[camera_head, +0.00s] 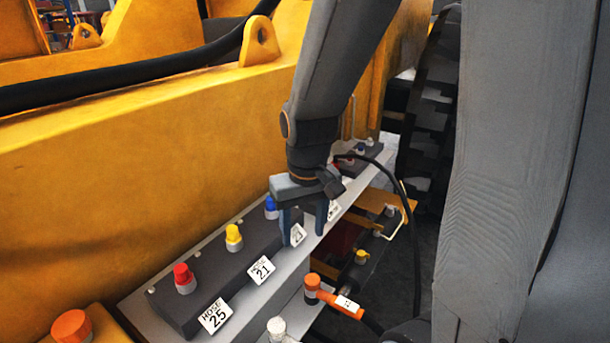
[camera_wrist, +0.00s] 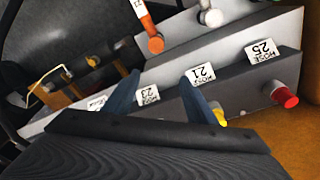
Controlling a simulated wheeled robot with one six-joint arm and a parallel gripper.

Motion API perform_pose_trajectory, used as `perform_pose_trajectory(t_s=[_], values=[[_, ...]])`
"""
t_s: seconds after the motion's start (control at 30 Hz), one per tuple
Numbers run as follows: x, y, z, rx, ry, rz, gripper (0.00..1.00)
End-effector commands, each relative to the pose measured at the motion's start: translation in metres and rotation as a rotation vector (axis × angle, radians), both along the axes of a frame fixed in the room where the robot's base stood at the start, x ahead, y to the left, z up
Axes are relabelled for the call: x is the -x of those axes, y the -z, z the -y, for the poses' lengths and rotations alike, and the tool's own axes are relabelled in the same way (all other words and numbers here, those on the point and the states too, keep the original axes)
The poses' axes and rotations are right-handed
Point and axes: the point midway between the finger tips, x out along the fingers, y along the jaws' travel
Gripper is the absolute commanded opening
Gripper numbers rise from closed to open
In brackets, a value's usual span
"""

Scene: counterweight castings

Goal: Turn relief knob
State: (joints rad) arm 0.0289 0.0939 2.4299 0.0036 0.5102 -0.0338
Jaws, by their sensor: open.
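A dark manifold block (camera_head: 215,267) lies along a grey ledge and carries a red capped fitting (camera_head: 183,275), a yellow one (camera_head: 233,236) and a blue one (camera_head: 270,205). White tags read HOSE 25 (camera_head: 215,316), HOSE 21 (camera_head: 261,270) and 23 (camera_head: 297,234). I cannot tell which part is the relief knob. My gripper (camera_head: 303,235) is open and empty, pointing down over the block by the 23 tag, just past the blue cap. In the wrist view its fingers (camera_wrist: 162,80) straddle the 23 tag (camera_wrist: 148,94); the yellow cap (camera_wrist: 220,118) is partly hidden behind a finger.
A yellow machine wall (camera_head: 120,170) rises behind the block. An orange hose coupling (camera_head: 335,297) and a white-capped fitting (camera_head: 277,328) stand in front of the ledge. A black hose (camera_head: 412,235) loops at the right. A second small block (camera_head: 365,155) sits farther along the ledge.

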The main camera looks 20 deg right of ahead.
Motion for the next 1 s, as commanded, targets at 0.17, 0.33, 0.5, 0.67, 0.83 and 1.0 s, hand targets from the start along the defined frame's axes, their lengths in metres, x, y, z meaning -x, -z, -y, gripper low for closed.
perform_pose_trajectory(t_s=[0.17,0.33,0.5,0.67,0.83,1.0], values=[[-0.092,-0.015,0.039,0.004,0.011,-0.037,0.51],[-0.162,-0.029,0.082,0.003,0.012,-0.074,0.51],[-0.202,-0.037,0.113,0.000,0.009,-0.099,0.51],[-0.215,-0.038,0.125,-0.002,0.008,-0.108,0.51],[-0.215,-0.022,0.125,-0.002,0.006,-0.113,0.51],[-0.215,0.004,0.125,-0.002,0.005,-0.112,0.51]])
